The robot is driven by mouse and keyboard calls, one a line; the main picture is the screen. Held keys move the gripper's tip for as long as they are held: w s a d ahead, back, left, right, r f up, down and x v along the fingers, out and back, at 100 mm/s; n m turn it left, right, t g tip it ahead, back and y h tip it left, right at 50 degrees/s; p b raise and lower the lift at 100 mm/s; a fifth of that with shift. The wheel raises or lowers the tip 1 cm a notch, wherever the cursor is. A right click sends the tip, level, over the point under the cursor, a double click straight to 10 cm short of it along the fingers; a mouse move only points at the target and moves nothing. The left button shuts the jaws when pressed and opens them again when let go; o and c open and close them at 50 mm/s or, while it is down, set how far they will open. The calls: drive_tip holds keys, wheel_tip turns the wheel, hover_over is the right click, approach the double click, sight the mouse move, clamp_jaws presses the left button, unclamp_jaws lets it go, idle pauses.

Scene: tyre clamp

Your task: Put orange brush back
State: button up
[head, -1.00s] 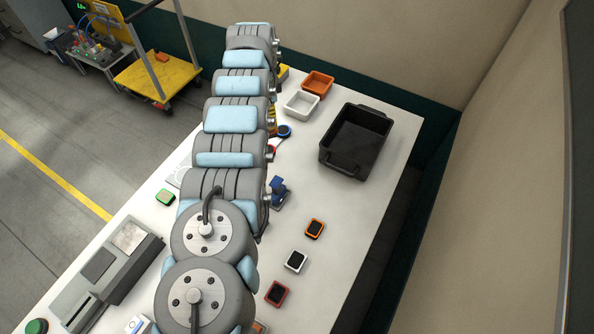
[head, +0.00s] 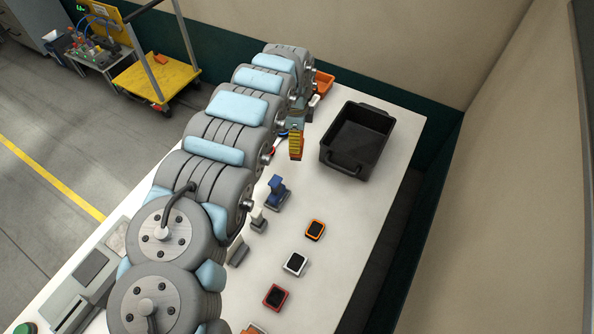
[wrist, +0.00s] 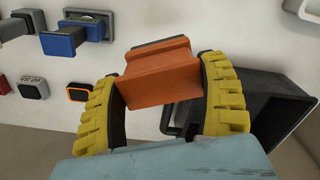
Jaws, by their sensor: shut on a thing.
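The orange brush (wrist: 155,82) sits between the yellow fingers of my gripper (wrist: 160,66) in the wrist view. The gripper is shut on it, and the brush is held above the white table. In the head view my gripper (head: 296,143) hangs left of the black bin, and I cannot make out the brush clearly there. An orange-framed black pad (head: 315,230) lies on the table nearer the camera; it also shows in the wrist view (wrist: 81,92), left of the gripper.
The black bin (head: 329,157) stands at the table's right edge. A white-framed pad (head: 295,264) and a red-framed pad (head: 275,297) lie in line with the orange one. An orange tray (head: 324,82) is partly hidden by my arm.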

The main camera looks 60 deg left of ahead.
wheel_tip(320, 180, down, 5)
drive_tip(key=shift+d, duration=0.15)
drive_tip(key=shift+f+b, duration=0.45)
drive_tip(key=shift+f, duration=2.05)
drive_tip(key=shift+f, duration=0.1)
drive_tip(key=o, duration=1)
drive_tip(key=shift+c, duration=0.2)
drive_tip(key=shift+r+p, duration=0.55)
drive_tip(key=shift+r, duration=5.6)
